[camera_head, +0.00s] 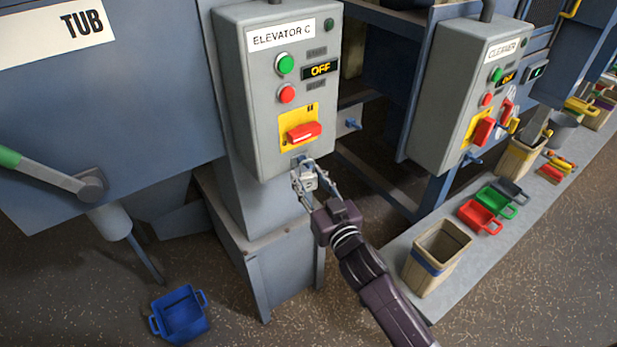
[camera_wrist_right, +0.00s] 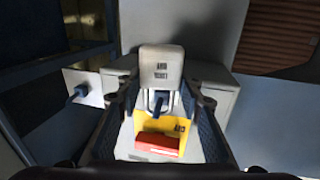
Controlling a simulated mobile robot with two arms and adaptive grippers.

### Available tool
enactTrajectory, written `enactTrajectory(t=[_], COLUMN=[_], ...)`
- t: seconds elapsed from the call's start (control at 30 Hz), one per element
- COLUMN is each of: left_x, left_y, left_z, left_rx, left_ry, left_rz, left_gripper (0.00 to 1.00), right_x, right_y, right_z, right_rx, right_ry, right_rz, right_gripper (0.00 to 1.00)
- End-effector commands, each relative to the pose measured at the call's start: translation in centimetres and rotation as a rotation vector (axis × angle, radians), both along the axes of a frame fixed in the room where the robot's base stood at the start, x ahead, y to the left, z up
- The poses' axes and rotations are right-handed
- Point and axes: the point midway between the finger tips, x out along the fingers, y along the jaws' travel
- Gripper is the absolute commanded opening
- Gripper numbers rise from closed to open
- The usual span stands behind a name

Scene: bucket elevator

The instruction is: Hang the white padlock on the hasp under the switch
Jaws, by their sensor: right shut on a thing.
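The Elevator C box (camera_head: 262,85) carries a red switch handle (camera_head: 303,132) on a yellow plate (camera_head: 285,122), below an OFF display. The hasp (camera_head: 299,159) is just under the switch, partly hidden. My right gripper (camera_head: 310,179) is shut on the white padlock (camera_wrist_right: 161,70), right below the box's lower front. In the right wrist view the padlock's shackle points toward the red handle (camera_wrist_right: 157,143), and blue metal of the hasp (camera_wrist_right: 158,102) shows within the shackle's outline. I cannot tell whether the shackle is around the hasp. My left gripper is not in view.
The Cleaner box (camera_head: 460,90) stands to the right, with a blue knob (camera_head: 353,124) on a bracket between the boxes. A beige bin (camera_head: 436,258) and red and green trays lie on the walkway. A blue bucket (camera_head: 180,314) is on the floor.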

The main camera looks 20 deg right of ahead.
Motion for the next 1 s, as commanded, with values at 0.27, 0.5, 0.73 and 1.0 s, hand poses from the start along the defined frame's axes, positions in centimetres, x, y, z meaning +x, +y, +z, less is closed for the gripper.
enactTrajectory(t=[0.27, 0.5, 0.73, 1.0], left_x=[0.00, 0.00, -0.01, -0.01], left_y=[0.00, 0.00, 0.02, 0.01], left_z=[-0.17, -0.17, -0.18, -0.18], left_rx=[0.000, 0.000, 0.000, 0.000], left_ry=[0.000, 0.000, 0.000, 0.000], left_rz=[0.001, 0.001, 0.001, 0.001], left_gripper=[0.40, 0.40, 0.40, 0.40], right_x=[0.00, 0.00, 0.00, -0.01], right_y=[0.00, 0.00, 0.00, -0.01], right_z=[-0.21, -0.20, -0.22, -0.31], right_rx=[0.000, 0.000, 0.000, 0.001], right_ry=[-0.001, -0.001, -0.001, 0.001], right_rz=[0.000, 0.000, 0.000, 0.000], right_gripper=[0.07, 0.35, 0.54, 0.54])
